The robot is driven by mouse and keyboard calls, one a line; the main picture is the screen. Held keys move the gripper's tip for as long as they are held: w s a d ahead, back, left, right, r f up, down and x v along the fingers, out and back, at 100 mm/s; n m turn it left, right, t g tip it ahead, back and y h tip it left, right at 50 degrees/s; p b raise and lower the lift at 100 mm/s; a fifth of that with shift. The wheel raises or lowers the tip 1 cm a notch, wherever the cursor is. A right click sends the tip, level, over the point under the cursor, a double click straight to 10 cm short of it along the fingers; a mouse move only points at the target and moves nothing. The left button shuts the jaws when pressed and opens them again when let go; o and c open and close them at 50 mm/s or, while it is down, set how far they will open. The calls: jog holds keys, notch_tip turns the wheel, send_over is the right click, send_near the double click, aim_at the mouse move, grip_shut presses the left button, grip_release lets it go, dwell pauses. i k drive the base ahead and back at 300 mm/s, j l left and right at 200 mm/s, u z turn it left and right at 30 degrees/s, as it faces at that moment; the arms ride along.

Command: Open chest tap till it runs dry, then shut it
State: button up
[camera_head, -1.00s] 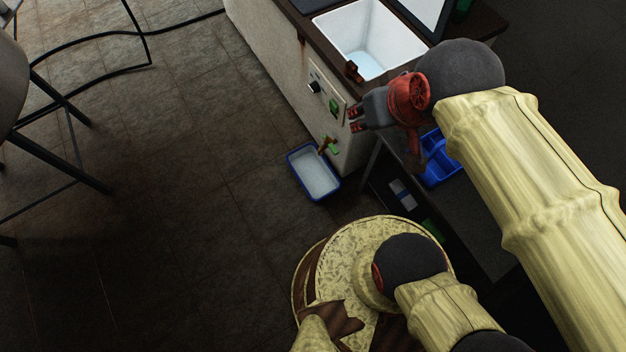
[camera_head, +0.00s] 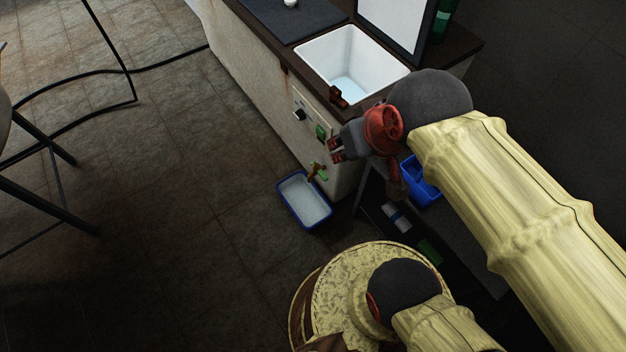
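The chest (camera_head: 255,85) is a pale, worn cabinet with an open white basin (camera_head: 352,60) in its top; pale blue water lies on the basin floor. The chest tap (camera_head: 316,171), brass-coloured with a green handle, sits low on the front. A blue-rimmed tray (camera_head: 304,200) stands on the floor below it and holds pale liquid. I cannot make out a stream or the handle's exact position. My gripper (camera_head: 332,150) has red fingertips that look apart with nothing between them. It appears just above and right of the tap, not visibly touching it.
A control panel (camera_head: 312,113) with a black knob and green switch is above the tap. A dark low shelf (camera_head: 440,225) with a blue caddy (camera_head: 420,182) stands right. Floor to the left is open, with a stool and cable.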

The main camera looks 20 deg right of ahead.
aim_at(316, 167)
jog(key=j+z, duration=0.25)
jog(key=j, duration=1.1)
